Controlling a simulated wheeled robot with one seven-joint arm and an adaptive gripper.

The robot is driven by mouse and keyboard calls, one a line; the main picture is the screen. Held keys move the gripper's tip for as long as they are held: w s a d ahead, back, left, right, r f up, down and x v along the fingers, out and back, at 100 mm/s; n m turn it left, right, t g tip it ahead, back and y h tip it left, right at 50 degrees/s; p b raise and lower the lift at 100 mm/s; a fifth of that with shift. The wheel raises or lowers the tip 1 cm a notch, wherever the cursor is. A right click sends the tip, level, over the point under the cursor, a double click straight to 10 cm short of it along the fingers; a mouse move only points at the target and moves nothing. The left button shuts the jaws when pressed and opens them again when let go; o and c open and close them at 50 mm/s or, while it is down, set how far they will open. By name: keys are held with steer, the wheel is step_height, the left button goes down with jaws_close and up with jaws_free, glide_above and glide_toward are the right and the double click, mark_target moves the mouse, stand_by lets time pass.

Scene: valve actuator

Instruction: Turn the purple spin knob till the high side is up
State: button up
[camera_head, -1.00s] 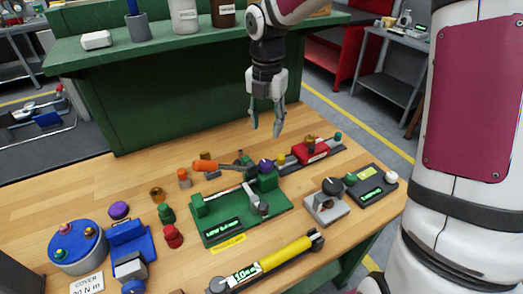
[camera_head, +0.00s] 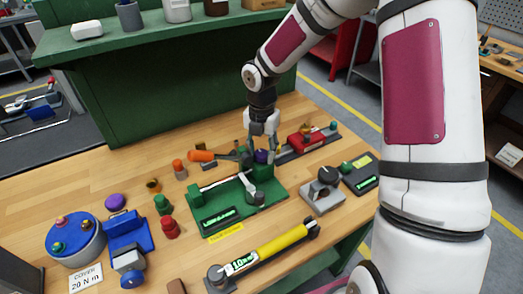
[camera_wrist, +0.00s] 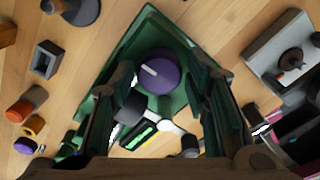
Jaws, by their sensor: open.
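The purple spin knob (camera_head: 261,157) sits at the right back end of the green fixture (camera_head: 215,208). In the wrist view the knob (camera_wrist: 160,72) is seen from above, with a short pale line on its top at the left of centre. My gripper (camera_head: 261,146) points down over the knob, its fingers partly hiding it in the head view. In the wrist view my gripper (camera_wrist: 160,85) is open, with one finger on each side of the knob. I cannot tell whether the fingers touch it. The fixture's small green display is too small to read surely.
An orange-handled tool (camera_head: 202,156) lies close to the left of my gripper. A red block on a dark base (camera_head: 305,140) is close at the right. A grey fixture with a black knob (camera_head: 322,190) and a yellow cylinder (camera_head: 282,243) are nearer.

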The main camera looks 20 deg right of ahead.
steer(key=shift+f, duration=0.2)
steer(key=c, duration=0.9)
